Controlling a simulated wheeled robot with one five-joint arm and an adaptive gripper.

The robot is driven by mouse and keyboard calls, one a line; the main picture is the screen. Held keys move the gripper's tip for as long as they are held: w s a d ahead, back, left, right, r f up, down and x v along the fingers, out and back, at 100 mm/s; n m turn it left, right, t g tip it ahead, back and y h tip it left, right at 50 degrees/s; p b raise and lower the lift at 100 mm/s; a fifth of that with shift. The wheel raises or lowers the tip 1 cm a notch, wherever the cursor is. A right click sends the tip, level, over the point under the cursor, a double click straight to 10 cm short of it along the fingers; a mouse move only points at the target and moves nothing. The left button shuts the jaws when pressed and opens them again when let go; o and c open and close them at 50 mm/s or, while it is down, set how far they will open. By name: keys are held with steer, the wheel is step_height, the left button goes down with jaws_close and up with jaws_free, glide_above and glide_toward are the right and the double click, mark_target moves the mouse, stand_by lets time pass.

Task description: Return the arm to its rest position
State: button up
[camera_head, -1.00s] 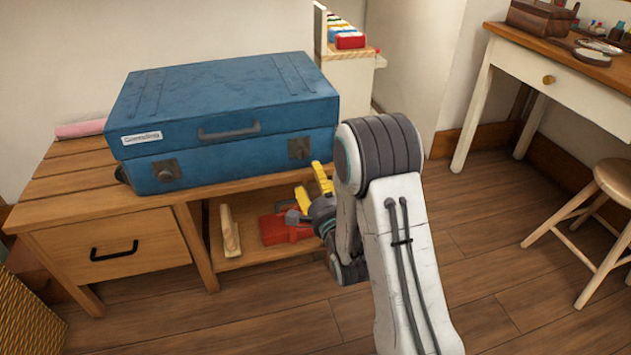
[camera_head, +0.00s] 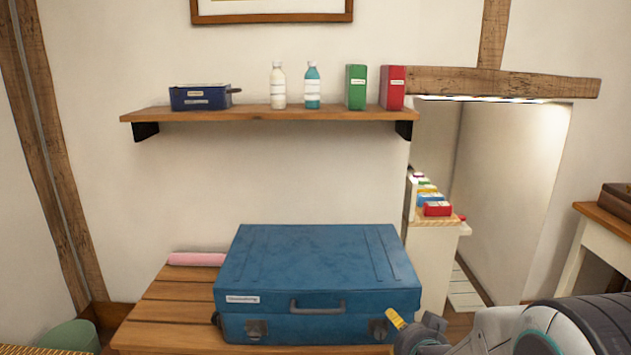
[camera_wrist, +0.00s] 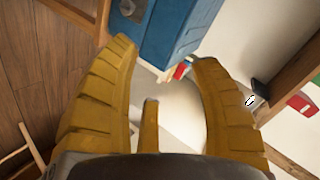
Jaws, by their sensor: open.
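My gripper (camera_wrist: 165,75) is open and empty in the wrist view, with its two yellow fingers spread apart. In the head view only a yellow fingertip and part of my gripper (camera_head: 397,322) show, in front of the lower right of the blue suitcase (camera_head: 318,262). I cannot tell how far the finger is from the suitcase. My arm enters at the bottom right of the head view, and much of it is outside the picture. The suitcase is shut and lies on the wooden bench (camera_head: 168,308). Its blue side also shows at the top of the wrist view (camera_wrist: 178,30).
A wall shelf (camera_head: 270,114) above the suitcase holds a dark blue box, two bottles, a green box and a red box. A pink roll (camera_head: 197,259) lies behind the suitcase's left. A white cabinet (camera_head: 432,270) stands to its right. A desk (camera_head: 590,235) is at far right.

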steer(key=s+r+n+g+p, duration=0.8)
steer(key=s+r+n+p, duration=0.2)
steer(key=s+r+p, duration=1.2)
steer(key=s+r, duration=0.5)
steer(key=shift+n+g+p, duration=0.35)
steer(key=shift+n+g, duration=0.05)
steer(key=shift+a+r, duration=0.1)
